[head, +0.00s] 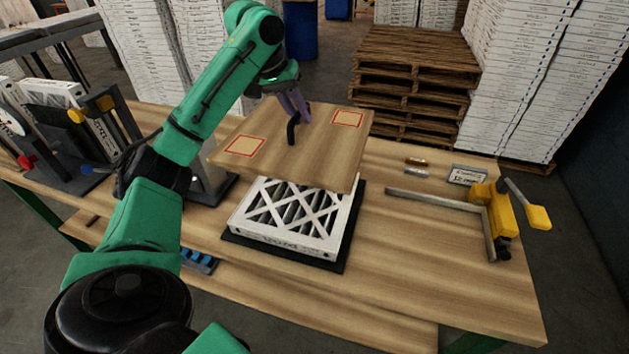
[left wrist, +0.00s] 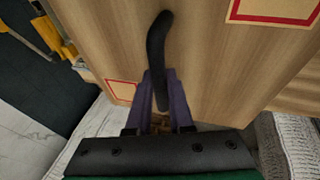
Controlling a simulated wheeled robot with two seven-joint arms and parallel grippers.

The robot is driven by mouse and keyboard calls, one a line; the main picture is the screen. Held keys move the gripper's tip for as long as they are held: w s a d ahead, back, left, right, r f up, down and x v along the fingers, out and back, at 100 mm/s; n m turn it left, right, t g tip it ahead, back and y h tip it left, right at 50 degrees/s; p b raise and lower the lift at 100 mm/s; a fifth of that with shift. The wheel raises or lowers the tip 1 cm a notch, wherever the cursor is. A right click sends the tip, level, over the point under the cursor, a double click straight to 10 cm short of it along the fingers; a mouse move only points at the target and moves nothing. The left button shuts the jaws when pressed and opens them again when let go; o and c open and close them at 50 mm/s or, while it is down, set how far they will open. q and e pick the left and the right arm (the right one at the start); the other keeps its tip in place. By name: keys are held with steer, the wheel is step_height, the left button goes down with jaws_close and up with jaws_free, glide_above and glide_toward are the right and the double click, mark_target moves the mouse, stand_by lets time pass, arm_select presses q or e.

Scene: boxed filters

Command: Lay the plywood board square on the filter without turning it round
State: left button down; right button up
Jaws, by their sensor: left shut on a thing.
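The plywood board (head: 312,164) has a black handle and two red-outlined rectangles on top. My left gripper (head: 292,116) is shut on the board's handle. In the left wrist view the purple fingers (left wrist: 160,95) close around the black handle (left wrist: 157,50), with the board (left wrist: 210,60) beyond. The board hangs above and behind the filter (head: 292,215), covering its far part and turned relative to it. The white-framed filter with its crossed grille lies on a black mat (head: 285,254); its near part is uncovered. The right gripper is not in view.
A yellow clamp-like tool with a long metal bar (head: 490,215) lies at the right of the table (head: 400,270). A small label plate (head: 467,176) and small cylinders (head: 416,166) lie behind it. A dark fixture (head: 65,140) stands at the left. The table's front right is clear.

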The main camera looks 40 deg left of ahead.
arm_select(q)
steer(key=f, duration=0.6)
steer(key=s+f+p, duration=0.1)
steer(key=f, duration=0.5)
steer(key=s+f+p, duration=0.1)
steer(key=f, duration=0.5)
steer(key=shift+f, duration=0.15)
steer(key=shift+w+f, duration=0.2)
steer(key=shift+f, duration=0.05)
steer(key=c, duration=1.1)
jaws_free()
steer(key=shift+f, duration=0.15)
steer(key=o, duration=0.3)
steer(key=shift+s, duration=0.2)
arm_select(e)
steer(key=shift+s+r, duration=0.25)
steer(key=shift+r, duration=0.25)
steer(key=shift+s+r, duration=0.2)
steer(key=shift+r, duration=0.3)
arm_select(q)
steer(key=shift+r, duration=0.2)
